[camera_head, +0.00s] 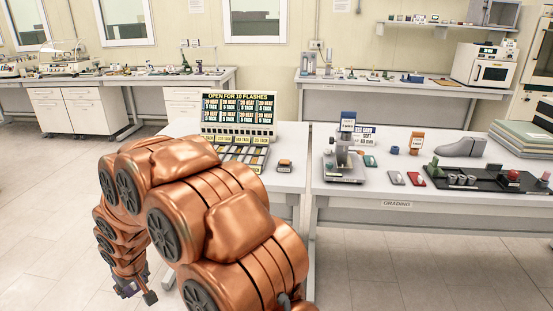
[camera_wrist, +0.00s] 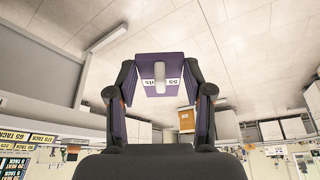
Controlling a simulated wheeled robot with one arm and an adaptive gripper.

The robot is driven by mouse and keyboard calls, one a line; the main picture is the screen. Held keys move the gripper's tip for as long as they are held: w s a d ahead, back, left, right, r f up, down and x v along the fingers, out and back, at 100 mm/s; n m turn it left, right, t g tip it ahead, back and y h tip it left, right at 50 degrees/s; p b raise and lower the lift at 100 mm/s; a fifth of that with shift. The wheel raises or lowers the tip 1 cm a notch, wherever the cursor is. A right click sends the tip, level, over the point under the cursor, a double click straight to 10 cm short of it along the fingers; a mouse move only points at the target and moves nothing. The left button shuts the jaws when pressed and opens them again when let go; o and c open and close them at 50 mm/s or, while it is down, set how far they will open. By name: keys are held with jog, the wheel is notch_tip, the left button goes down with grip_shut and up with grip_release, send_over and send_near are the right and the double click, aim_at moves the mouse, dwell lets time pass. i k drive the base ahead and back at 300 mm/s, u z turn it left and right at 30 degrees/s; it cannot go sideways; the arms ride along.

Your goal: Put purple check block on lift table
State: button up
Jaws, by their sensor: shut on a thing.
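The purple check block (camera_wrist: 145,64) is in my gripper (camera_wrist: 160,92) in the wrist view. It has a white label with partly readable print and a pale rounded piece on its face. Both dark fingers are shut on its sides. In the head view my gripper (camera_head: 138,288) hangs low at the lower left, beside the table, with a little purple showing; most of the block is hidden there. A grey device with an upright post and flat base (camera_head: 345,172) stands on the right table; I cannot tell whether it is the lift table.
A sign board (camera_head: 238,115) and a tray of labelled blocks stand on the near left table, with an orange-topped block (camera_head: 285,166) beside them. The right table (camera_head: 400,205) holds small blocks, a grey shoe form (camera_head: 461,147) and a black tray (camera_head: 480,180). My arm hides much of the left table.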

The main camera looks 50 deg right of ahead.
aim_at(344, 161)
jog(key=z, duration=1.3)
